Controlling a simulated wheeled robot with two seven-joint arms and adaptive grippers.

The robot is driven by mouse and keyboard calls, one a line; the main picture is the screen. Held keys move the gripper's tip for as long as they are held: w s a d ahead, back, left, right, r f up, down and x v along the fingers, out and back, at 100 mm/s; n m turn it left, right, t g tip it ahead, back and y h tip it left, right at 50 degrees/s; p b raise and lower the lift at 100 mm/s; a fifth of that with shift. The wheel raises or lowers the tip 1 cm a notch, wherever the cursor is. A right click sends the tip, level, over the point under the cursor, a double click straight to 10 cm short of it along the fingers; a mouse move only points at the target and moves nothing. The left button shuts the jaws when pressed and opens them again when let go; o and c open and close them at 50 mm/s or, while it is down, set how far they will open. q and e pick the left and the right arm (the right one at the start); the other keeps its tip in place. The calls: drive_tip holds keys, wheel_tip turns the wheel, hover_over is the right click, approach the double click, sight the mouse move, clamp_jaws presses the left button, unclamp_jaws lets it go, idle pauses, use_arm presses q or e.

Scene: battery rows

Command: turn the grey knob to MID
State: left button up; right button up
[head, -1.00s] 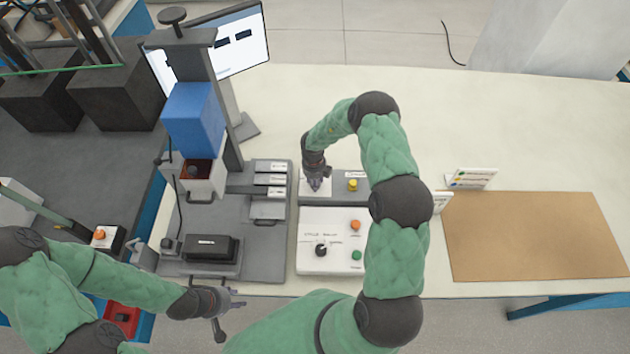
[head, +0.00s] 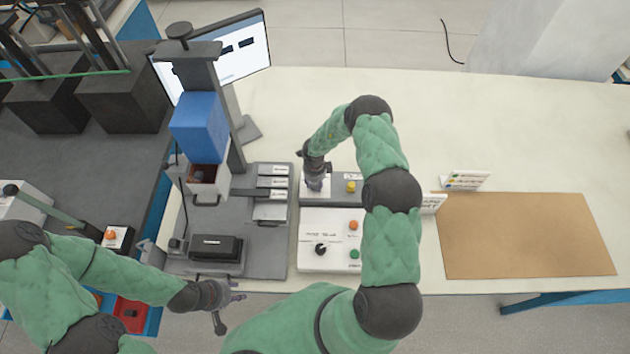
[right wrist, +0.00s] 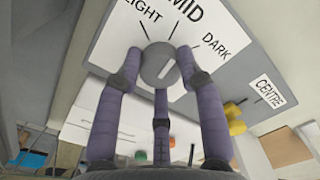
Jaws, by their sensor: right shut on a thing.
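The grey knob (right wrist: 160,66) sits on a white plate (right wrist: 110,45) marked LIGHT, MID and DARK. Its pale pointer line slants to the upper right in the right wrist view, seemingly between the MID and DARK ticks. My right gripper (right wrist: 160,80) is shut on the knob, with its three fingers around it. In the head view my right gripper (head: 315,184) points down at the plate and hides the knob. My left gripper (head: 236,296) is empty with its fingers spread, in front of the table's near edge.
A white control box (head: 312,262) with a black knob, orange button and green button stands nearer. A grey press with a blue block (head: 199,127) stands left.

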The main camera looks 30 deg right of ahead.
sight(315, 185)
drive_tip(key=shift+n, duration=0.6)
drive_tip(key=o, duration=1.2)
drive_tip(key=shift+c, duration=0.2)
wheel_tip(315, 185, up, 12)
drive_tip(key=shift+s, duration=0.2)
drive_tip(key=shift+a+f, duration=0.1)
